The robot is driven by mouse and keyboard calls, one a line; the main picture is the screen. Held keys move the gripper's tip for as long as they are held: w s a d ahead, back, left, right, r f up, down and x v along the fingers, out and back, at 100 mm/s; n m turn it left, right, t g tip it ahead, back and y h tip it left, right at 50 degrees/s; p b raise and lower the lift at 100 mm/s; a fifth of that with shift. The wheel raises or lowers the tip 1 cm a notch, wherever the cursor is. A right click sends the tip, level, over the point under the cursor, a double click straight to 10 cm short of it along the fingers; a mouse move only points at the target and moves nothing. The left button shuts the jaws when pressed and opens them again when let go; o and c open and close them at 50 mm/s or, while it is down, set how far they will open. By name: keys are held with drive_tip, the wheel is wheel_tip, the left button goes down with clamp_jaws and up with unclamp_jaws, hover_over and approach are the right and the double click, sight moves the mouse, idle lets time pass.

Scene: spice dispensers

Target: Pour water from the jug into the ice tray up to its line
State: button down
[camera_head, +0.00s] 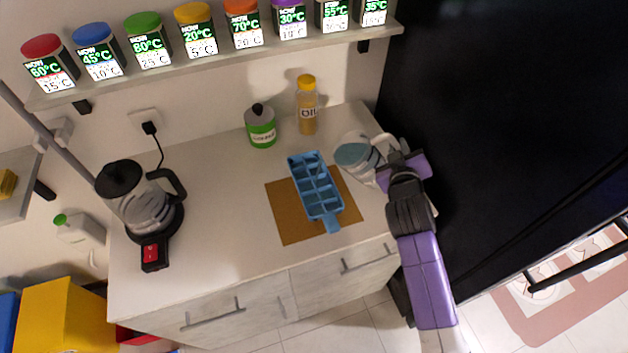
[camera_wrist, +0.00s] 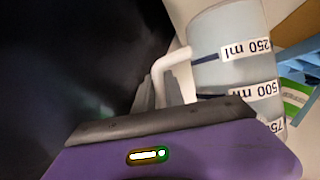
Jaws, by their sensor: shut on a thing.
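The jug (camera_head: 377,149) is white with a bluish top and is tilted left toward the ice tray, above the counter's right side. In the wrist view its clear body (camera_wrist: 230,70) carries 250 ml and 500 ml marks, and its white handle (camera_wrist: 160,72) shows.
A brown mat (camera_head: 285,224) lies under the tray. A green jar (camera_head: 261,132) and an oil bottle (camera_head: 307,112) stand behind it. A kettle (camera_head: 140,204) is at left. A dark panel (camera_head: 470,120) stands close right of my arm. A shelf of dispensers (camera_head: 220,55) runs above.

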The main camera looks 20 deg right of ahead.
drive_tip(key=shift+w+a+r+n+h+b, duration=0.15)
drive_tip(key=shift+a+r+n+h+b, duration=0.2)
drive_tip(key=shift+a+n+b, duration=0.2)
drive_tip(key=shift+w+a+r+n+h+b, duration=0.15)
drive_tip(key=shift+a+r+n+h+b, duration=0.25)
drive_tip(key=shift+n+b, duration=0.15)
idle(3.2)
